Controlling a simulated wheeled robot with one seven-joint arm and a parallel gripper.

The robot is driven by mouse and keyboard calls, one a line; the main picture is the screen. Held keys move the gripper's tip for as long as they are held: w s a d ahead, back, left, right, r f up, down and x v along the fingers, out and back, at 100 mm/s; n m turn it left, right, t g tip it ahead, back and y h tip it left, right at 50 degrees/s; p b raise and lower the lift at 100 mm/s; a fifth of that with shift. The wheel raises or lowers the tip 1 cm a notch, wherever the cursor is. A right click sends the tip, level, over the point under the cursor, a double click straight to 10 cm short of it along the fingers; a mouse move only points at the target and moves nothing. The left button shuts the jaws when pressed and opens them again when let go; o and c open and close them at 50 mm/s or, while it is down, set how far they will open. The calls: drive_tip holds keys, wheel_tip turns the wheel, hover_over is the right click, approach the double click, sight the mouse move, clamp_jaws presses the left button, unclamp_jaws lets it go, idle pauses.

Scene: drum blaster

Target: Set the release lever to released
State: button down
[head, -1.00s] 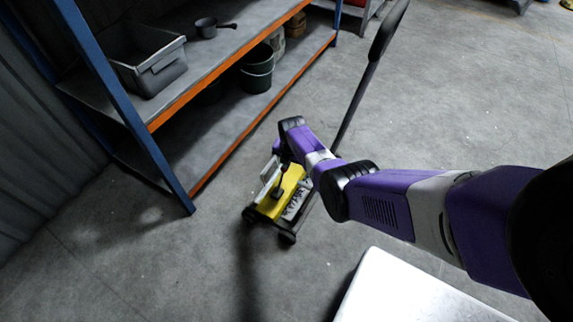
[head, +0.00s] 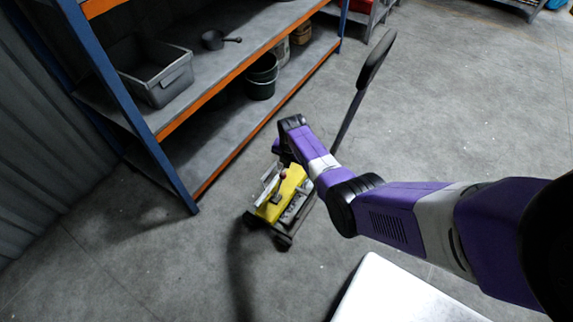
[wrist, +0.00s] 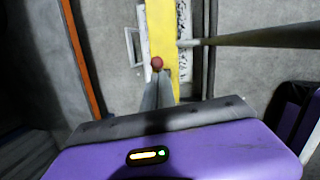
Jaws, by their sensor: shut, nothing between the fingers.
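The drum blaster is a small wheeled machine with a yellow body (head: 269,210) on the floor in the head view. Its long dark handle (head: 366,80) rises to the upper right. In the wrist view its yellow body (wrist: 161,30) runs down from the top edge. A red knob (wrist: 157,62) shows at the tips of my gripper (wrist: 158,84), which is shut with its fingers together. I cannot tell whether they touch the knob. The knob also shows in the head view (head: 284,173). I cannot make out the release lever's position; anything below the knob is hidden by my fingers.
A blue and orange shelf (head: 225,90) stands left of the machine, holding a grey tub (head: 160,85), a pan (head: 213,40) and a dark bucket (head: 262,78). In the wrist view a pole (wrist: 255,38) crosses at right. Open floor lies to the right.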

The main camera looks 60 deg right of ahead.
drive_tip(key=shift+s+d+r+p, duration=0.15)
drive_tip(key=shift+r+p, duration=0.1)
drive_tip(key=shift+r, duration=0.45)
drive_tip(key=shift+s+d+r+p, duration=0.1)
drive_tip(key=shift+r+p, duration=0.1)
drive_tip(key=shift+r, duration=0.5)
drive_tip(key=shift+s+d+r+p, duration=0.15)
drive_tip(key=shift+r+p, duration=0.1)
drive_tip(key=shift+r, duration=0.45)
drive_tip(key=shift+w, duration=0.1)
